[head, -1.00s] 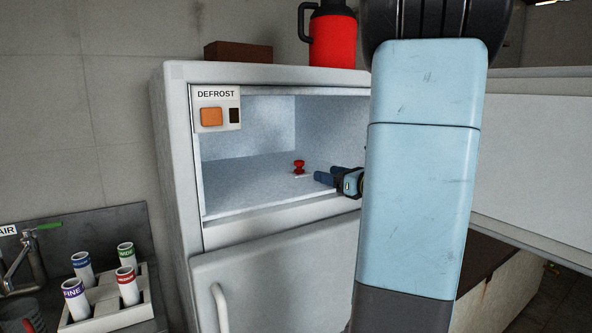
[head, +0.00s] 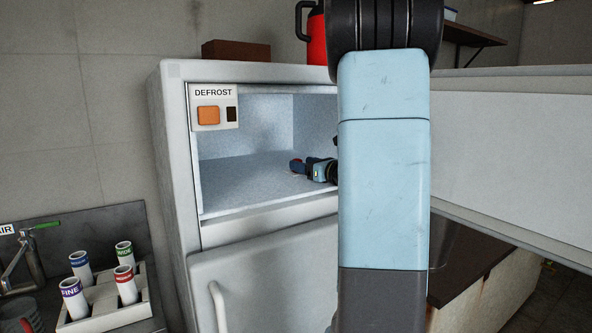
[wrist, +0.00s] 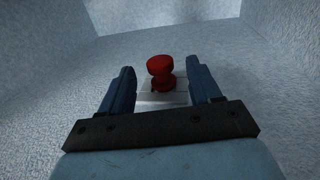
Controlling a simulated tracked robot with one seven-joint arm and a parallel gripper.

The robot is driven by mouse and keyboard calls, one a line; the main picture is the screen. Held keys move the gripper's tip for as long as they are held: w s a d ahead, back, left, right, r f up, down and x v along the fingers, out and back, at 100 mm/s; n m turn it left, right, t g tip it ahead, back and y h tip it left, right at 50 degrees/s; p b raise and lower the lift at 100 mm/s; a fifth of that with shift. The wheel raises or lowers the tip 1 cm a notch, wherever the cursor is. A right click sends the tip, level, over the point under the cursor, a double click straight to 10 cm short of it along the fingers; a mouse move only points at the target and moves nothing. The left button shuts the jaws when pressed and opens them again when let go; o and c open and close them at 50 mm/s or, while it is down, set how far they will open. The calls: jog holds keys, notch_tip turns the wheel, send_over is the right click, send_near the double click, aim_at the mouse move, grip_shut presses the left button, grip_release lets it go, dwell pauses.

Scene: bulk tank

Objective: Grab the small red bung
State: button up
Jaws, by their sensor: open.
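The small red bung (wrist: 160,72) stands upright on a small pale plate (wrist: 152,98) on the frosty compartment floor. In the wrist view it is between the tips of my gripper (wrist: 161,84), a little ahead of them. The two dark blue fingers are open, with a visible gap on each side of the bung.
The white freezer (head: 178,150) has a DEFROST panel (head: 214,107) at the compartment's upper left. Its open door (head: 515,140) stands to the right. A red jug (head: 316,40) and brown box (head: 236,50) are on top. A rack of labelled tubes (head: 140,309) is at lower left.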

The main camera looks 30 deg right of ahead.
jog(key=x, duration=0.3)
jog(key=shift+w+r, duration=0.1)
jog(key=shift+w, duration=0.25)
jog(key=c, duration=1.1)
